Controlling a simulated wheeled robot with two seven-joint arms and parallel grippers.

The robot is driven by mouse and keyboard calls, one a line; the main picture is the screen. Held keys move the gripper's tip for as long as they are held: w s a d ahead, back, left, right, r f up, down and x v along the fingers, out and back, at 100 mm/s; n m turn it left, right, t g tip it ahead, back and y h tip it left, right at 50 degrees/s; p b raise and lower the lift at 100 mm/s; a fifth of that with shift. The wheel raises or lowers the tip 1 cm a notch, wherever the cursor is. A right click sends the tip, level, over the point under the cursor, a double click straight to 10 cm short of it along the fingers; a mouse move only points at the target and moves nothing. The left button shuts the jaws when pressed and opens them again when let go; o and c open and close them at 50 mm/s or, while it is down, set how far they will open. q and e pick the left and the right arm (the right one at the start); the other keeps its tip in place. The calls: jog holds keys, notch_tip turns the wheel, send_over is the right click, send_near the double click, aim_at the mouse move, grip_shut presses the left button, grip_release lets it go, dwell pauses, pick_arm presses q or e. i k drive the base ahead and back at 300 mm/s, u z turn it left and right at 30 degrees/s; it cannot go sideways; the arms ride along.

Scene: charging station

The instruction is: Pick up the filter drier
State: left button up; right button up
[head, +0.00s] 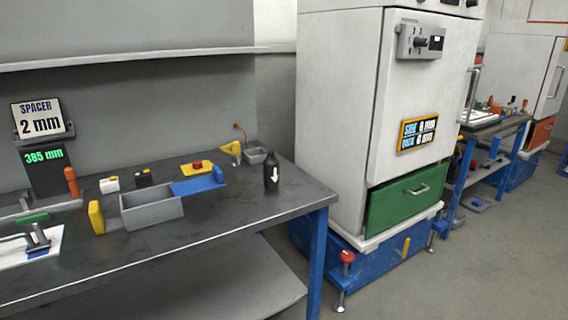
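A black cylinder with a narrow neck and a white downward arrow, which looks like the filter drier (271,172), stands upright near the right end of the dark workbench (240,213). Nothing touches it from the front, and its full front side shows. Neither of my grippers shows in the head view.
Left of the cylinder are a blue piece (196,185) and a grey open box (151,209). A small grey bin (262,154) and a yellow part (231,149) sit behind it. A white cabinet (336,110) with a green drawer (408,196) stands right of the bench.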

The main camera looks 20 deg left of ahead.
aim_at(271, 164)
jog(key=u, duration=0.55)
jog(key=i, duration=0.85)
jog(key=u, duration=0.75)
